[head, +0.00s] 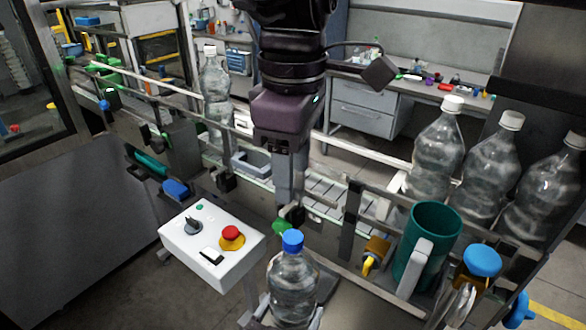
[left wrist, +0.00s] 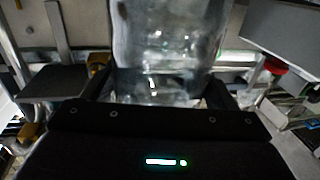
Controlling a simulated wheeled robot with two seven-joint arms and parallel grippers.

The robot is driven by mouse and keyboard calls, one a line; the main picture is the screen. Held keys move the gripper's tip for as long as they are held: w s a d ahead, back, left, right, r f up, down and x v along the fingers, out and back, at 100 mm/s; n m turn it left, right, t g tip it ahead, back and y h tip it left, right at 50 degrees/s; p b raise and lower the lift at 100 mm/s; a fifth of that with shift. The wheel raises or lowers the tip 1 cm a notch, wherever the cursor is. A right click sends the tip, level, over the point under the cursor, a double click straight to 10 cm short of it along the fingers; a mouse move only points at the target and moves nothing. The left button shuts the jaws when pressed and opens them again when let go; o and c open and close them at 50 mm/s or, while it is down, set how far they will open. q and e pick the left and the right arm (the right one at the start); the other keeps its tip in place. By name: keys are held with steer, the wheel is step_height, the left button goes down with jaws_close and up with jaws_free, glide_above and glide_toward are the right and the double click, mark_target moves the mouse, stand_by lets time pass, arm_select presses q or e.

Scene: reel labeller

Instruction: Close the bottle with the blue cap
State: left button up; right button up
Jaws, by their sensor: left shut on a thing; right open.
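A clear bottle (head: 292,285) stands upright at the bottom of the head view. The blue cap (head: 293,241) sits on top of its neck and looks level; whether it is screwed tight cannot be told. My left gripper (left wrist: 157,88) is shut on the bottle's body in the left wrist view, one finger on each side. In the head view it is mostly cut off at the lower edge. My right gripper (head: 288,192) hangs down from the top centre, open and empty, above and behind the cap, apart from it.
A white control box (head: 212,243) with a red button stands left of the bottle. A teal mug (head: 428,243) and a blue round knob (head: 482,262) are at the right. Several white-capped bottles (head: 438,150) stand on the conveyor behind, with rails (head: 335,150) along it.

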mark_target(283, 328)
arm_select(q)
steer(key=shift+r, duration=0.1)
arm_select(e)
steer(key=shift+r, duration=0.4)
arm_select(q)
steer(key=o, duration=1.8)
steer(key=shift+o, duration=0.2)
steer(key=b+v, duration=0.2)
steer(key=v, duration=0.4)
steer(key=shift+s+a, duration=0.2)
steer(key=shift+s, duration=0.15)
steer(key=shift+s+a+b, duration=0.25)
steer(key=shift+s+b, duration=0.05)
steer(key=shift+s, duration=0.2)
arm_select(e)
step_height(283, 328, down, 3)
steer(key=shift+r, duration=0.2)
